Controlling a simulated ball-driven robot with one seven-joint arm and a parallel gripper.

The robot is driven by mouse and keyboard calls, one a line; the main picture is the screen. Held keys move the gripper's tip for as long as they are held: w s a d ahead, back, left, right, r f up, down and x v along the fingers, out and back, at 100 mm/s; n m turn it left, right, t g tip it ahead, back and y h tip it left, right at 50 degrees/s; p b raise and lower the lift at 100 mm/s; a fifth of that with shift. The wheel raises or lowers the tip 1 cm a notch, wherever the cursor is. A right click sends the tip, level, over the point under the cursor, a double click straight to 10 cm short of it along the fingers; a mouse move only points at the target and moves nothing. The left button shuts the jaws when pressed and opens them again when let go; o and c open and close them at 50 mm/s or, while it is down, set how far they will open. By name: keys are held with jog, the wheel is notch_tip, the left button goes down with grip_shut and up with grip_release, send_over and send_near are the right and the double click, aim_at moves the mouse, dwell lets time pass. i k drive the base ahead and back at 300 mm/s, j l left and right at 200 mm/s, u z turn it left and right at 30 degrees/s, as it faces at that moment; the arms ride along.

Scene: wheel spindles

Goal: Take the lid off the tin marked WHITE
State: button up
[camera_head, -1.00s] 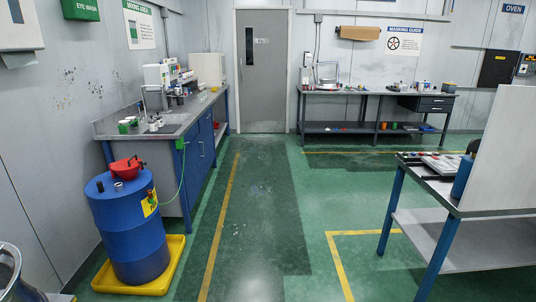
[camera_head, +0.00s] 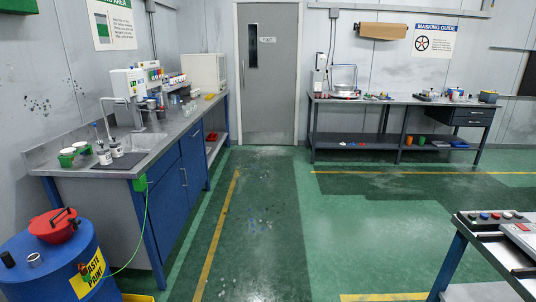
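Several small tins or cups stand on the near end of the left bench. Two with green sides (camera_head: 67,158) and (camera_head: 83,148) sit at its front left. Two pale tins with dark lower bands (camera_head: 104,157) and (camera_head: 117,150) stand just right of them. Any lettering on them is too small to read, so I cannot tell which is marked WHITE. My gripper is not in view.
The left bench (camera_head: 165,149) has a sink, tap and mixing equipment. A blue waste drum (camera_head: 40,272) stands at the near left. A table corner (camera_head: 470,236) juts in at right. The green floor (camera_head: 262,215) between is clear towards the grey door.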

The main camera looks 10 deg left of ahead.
aim_at(115, 142)
jog(key=i, duration=5.85)
jog(key=i+l+u, duration=0.1)
jog(key=i+u, duration=0.4)
jog(key=i+l+u, duration=0.25)
jog(key=i+u, duration=0.25)
jog(key=k+u, duration=0.1)
jog(key=u, duration=2.65)
